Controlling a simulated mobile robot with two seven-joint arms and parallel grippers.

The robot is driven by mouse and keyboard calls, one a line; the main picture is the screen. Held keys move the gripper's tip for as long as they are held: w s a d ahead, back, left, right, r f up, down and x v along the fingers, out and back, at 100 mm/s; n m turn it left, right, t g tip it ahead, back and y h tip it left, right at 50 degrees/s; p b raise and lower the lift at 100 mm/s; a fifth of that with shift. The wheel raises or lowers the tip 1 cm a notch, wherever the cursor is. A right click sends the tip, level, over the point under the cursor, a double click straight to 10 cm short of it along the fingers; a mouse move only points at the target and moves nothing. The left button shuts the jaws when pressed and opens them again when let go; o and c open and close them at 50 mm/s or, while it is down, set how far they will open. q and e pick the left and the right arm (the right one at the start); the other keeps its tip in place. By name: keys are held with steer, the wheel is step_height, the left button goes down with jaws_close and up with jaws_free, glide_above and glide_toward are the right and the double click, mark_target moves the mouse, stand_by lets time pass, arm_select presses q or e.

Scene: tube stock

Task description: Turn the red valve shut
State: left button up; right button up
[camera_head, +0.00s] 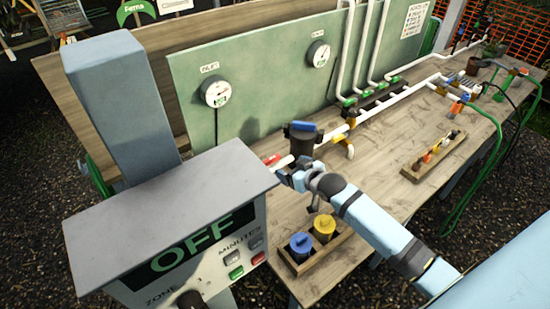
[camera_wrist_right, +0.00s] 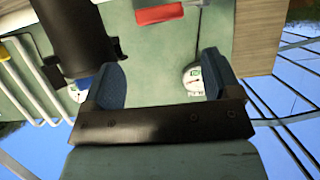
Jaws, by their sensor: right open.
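The red valve handle (camera_head: 272,158) shows as a small red piece beside the dark filter canister (camera_head: 303,140), at the front left of the bench. In the right wrist view the red handle (camera_wrist_right: 160,13) lies crosswise at the top edge, beyond the fingertips and between their lines. My right gripper (camera_head: 284,174) reaches in from the right, close to the handle, and partly covers that spot. In its wrist view the two blue-padded fingers (camera_wrist_right: 162,78) stand apart with nothing between them. Whether a fingertip touches the handle I cannot tell. My left gripper is not in view.
A controller box (camera_head: 165,220) reading OFF stands close at the left. A green panel with gauges (camera_head: 217,93) rises behind. A wooden holder with blue and yellow pots (camera_head: 324,225) sits below my arm. White pipes (camera_head: 350,60) run behind; a small tray (camera_head: 433,156) stands right.

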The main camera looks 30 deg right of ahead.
mark_target(273, 159)
steer(key=x, duration=0.9)
steer(key=shift+w+p, duration=0.25)
steer(key=shift+p, duration=0.15)
steer(key=shift+w+a+f, duration=0.15)
steer(key=shift+w+f, duration=0.15)
steer(key=shift+w, duration=0.25)
